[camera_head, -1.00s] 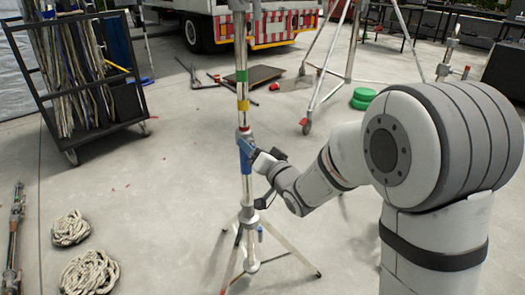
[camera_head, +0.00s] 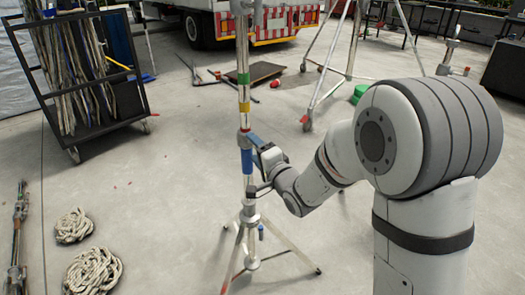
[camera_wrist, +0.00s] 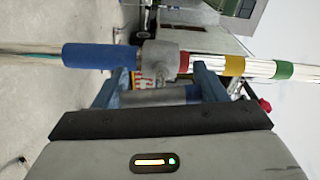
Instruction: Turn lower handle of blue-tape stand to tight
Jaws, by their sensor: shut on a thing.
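The blue-tape stand is an upright metal pole on a tripod base. Its blue tape (camera_head: 247,161) is at mid-height, with red, yellow and green bands above; it lies sideways in the wrist view (camera_wrist: 98,56). A grey clamp collar (camera_wrist: 159,55) sits between the blue tape and the red band. My gripper (camera_head: 256,141) is at this collar, to the right of the pole. In the wrist view my gripper (camera_wrist: 158,88) has its blue fingers on both ends of a grey bar, the lower handle (camera_wrist: 155,98), beside the collar. The handle is mostly hidden in the head view.
A black cart (camera_head: 82,85) with hanging ropes stands at the left. Rope coils (camera_head: 93,271) lie on the floor at front left. A truck (camera_head: 285,25) and another stand (camera_head: 327,80) are behind. The tripod legs (camera_head: 292,254) spread below my arm.

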